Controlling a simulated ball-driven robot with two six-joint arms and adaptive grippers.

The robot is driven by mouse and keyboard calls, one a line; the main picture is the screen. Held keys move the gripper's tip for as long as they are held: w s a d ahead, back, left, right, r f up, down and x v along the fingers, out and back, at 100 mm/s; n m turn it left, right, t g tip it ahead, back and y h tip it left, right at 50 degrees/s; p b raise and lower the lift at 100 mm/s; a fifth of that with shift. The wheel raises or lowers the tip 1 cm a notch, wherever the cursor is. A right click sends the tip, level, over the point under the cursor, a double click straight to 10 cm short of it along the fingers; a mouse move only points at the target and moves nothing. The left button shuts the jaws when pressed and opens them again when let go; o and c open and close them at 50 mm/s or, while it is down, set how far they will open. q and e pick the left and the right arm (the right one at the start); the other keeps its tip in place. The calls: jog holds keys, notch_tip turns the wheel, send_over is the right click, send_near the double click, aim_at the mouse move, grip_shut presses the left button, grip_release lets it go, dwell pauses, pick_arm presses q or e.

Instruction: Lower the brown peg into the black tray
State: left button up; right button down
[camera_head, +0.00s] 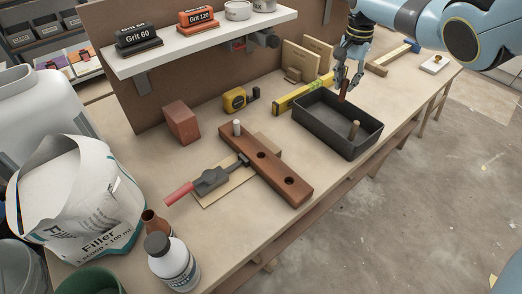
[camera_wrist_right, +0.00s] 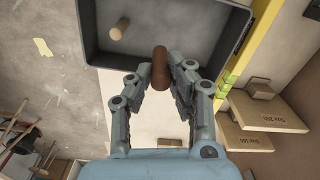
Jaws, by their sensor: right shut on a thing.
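The brown peg (camera_head: 343,91) is held upright between the fingers of my right gripper (camera_head: 347,80), over the back part of the black tray (camera_head: 335,135). In the right wrist view, my right gripper (camera_wrist_right: 160,72) has its fingers on both sides of the brown peg (camera_wrist_right: 160,65), and the peg overlaps the near wall of the black tray (camera_wrist_right: 91,40). The peg's exact height over the tray floor is hard to tell. My left gripper is out of view.
A yellow level (camera_head: 300,95) lies behind the tray. A brown block with holes (camera_head: 265,165) bears a pale peg (camera_head: 237,127), left of the tray. A clamp (camera_head: 212,181) lies beside it. The table's front edge runs close to the tray.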

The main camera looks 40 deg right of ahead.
aim_at(341, 101)
jog(key=shift+f, duration=0.1)
jog(key=shift+f+b, duration=2.3)
jog(key=shift+f, duration=0.55)
jog(key=shift+f+b, duration=2.1)
jog(key=shift+f, duration=0.4)
jog(key=c, duration=1.2)
grip_release()
jog(key=shift+o, duration=0.2)
